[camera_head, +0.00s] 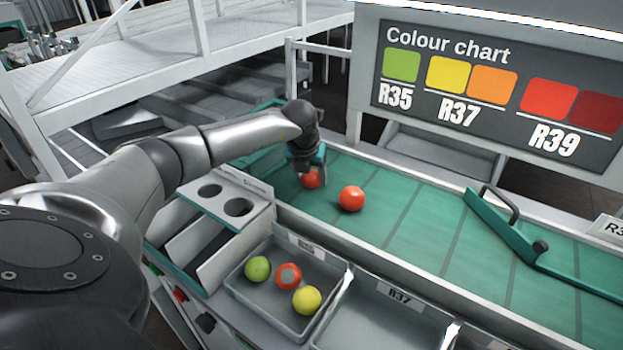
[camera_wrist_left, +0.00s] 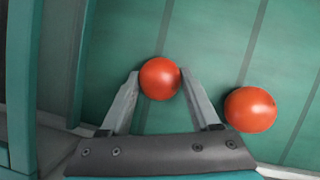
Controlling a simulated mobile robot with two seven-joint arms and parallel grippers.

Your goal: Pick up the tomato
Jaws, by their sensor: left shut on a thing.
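A red tomato (camera_head: 311,179) is at my left gripper (camera_head: 311,172) on the green conveyor belt (camera_head: 415,215). In the left wrist view this tomato (camera_wrist_left: 160,78) sits between the fingertips of the left gripper (camera_wrist_left: 159,82), which is shut on it. I cannot tell whether it is lifted off the belt. A second red tomato (camera_head: 351,198) lies on the belt just to the right, apart from the gripper; it also shows in the left wrist view (camera_wrist_left: 250,109). My right gripper is in neither view.
A grey tray (camera_head: 262,293) in front of the belt holds a green, a red and a yellow tomato. An empty tray marked R37 (camera_head: 375,325) is beside it. A green diverter bar (camera_head: 500,225) crosses the belt at right. A colour chart (camera_head: 500,90) stands behind.

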